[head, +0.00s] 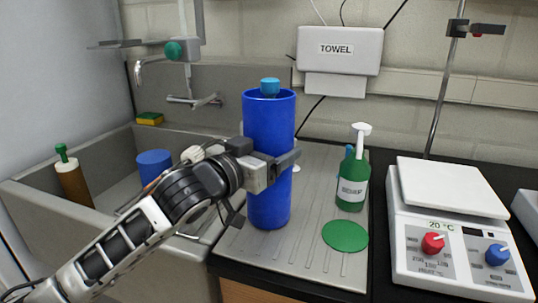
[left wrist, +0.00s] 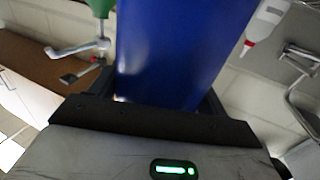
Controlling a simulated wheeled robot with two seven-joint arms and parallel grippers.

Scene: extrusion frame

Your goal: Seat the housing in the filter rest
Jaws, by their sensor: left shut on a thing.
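The housing appears to be the tall blue cylinder (head: 268,125), upright over the ribbed draining board. A lighter blue knob (head: 270,84) shows at its top. My left gripper (head: 275,172) is shut around its middle, coming from the left. In the left wrist view the blue wall (left wrist: 170,45) fills the space between the fingers (left wrist: 160,98). I cannot tell whether its bottom touches the board. No part is clearly recognisable as the filter rest; a flat green disc (head: 345,236) lies on the board to the right. My right gripper is not in view.
A green soap bottle (head: 352,190) stands behind the disc. A white hotplate (head: 450,228) is at the right, with a stand rod (head: 445,85) behind. The sink (head: 112,150) at the left holds a blue cylinder (head: 154,166) and a brown bottle (head: 75,186). The board's (head: 300,262) front is clear.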

